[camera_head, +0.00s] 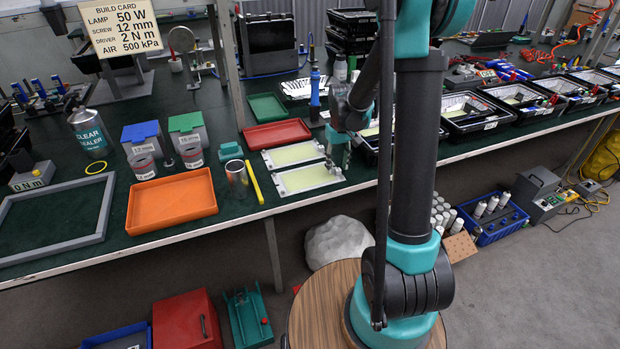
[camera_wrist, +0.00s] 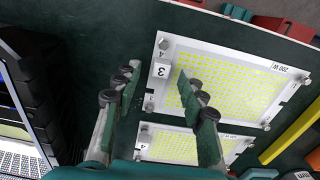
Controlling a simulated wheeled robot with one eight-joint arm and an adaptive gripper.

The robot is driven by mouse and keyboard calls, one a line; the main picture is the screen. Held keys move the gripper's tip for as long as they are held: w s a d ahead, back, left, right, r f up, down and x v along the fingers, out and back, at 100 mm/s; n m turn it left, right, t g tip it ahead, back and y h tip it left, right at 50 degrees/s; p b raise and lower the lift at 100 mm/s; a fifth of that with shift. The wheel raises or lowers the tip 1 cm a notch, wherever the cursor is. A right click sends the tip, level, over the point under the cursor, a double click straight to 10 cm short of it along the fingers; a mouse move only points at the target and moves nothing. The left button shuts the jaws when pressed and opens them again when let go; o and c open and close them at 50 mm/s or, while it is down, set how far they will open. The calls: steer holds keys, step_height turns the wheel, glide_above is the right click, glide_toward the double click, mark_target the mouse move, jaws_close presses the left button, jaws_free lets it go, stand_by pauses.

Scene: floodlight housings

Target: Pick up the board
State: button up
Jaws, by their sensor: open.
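Two white boards with yellow LED grids lie flat side by side on the dark green bench. The nearer board (camera_head: 309,179) shows in the wrist view (camera_wrist: 230,82) with a "3" label and "200 W" print. The farther board (camera_head: 292,154) is lower in the wrist view (camera_wrist: 180,147), partly hidden by a finger. My gripper (camera_head: 338,152) is open and empty at the right end of the boards. In the wrist view my gripper (camera_wrist: 158,84) has one finger in front of board 3's left part and the other over bare bench. Contact cannot be told.
Black bins (camera_head: 480,115) line the bench to the right. A red tray (camera_head: 277,134) is behind the boards. A yellow bar (camera_head: 254,183), a metal cylinder (camera_head: 237,180) and an orange tray (camera_head: 171,202) stand to the left. The bench's front edge is close to the nearer board.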

steer(key=shift+f, duration=0.35)
steer(key=shift+c, duration=0.4)
jaws_close()
steer(key=shift+r, duration=0.15)
step_height(320, 180, up, 27)
steer(key=shift+r, duration=0.15)
stand_by(1.1)
